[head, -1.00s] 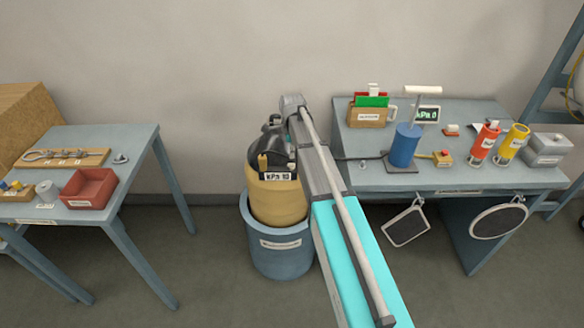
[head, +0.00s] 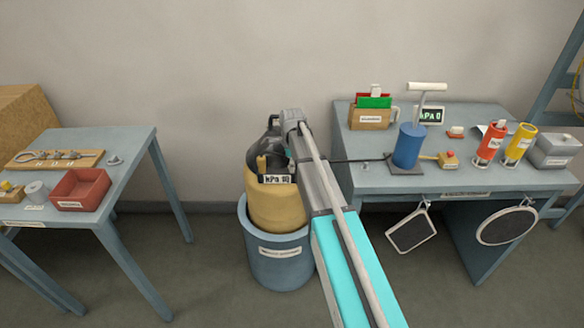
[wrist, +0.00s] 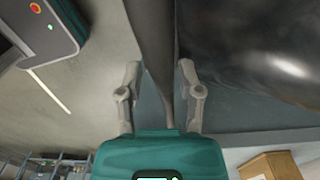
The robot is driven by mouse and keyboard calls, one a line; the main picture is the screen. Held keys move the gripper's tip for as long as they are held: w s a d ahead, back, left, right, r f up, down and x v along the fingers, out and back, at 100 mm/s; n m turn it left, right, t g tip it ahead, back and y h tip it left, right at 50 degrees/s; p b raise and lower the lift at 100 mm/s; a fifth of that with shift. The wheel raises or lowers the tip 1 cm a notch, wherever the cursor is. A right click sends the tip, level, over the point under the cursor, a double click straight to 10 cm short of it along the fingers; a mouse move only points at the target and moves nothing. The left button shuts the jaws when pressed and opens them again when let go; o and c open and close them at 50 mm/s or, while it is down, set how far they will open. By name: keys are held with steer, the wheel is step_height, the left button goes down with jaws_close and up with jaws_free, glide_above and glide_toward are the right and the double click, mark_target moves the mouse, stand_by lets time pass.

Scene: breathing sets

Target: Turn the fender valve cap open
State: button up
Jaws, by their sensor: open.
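A tan fender (head: 272,208) with a black top (head: 270,142) stands upright in a blue-grey bin (head: 281,270). A small kPa display (head: 277,179) sits at the front of its top. My arm's end is over the right side of the top and covers part of it. I cannot make out the valve cap in either view. In the wrist view my gripper (wrist: 160,72) is open, its fingers apart. A dark edge runs between the fingers in the picture, and a glossy black surface (wrist: 285,65) is close on the right. I cannot tell whether the fingers touch anything.
The right table holds a blue pump (head: 408,146), a wooden card box (head: 370,115), red and yellow cylinders and a grey box (head: 556,150). The left table holds a red tray (head: 84,189) and a tool board (head: 55,158). Floor is clear left of the bin.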

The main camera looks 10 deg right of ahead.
stand_by(0.3)
jaws_close()
steer(key=shift+n, duration=0.3)
steer(key=n, duration=0.8)
steer(key=shift+n, duration=0.3)
steer(key=n, duration=0.4)
steer(key=shift+n, duration=2.4)
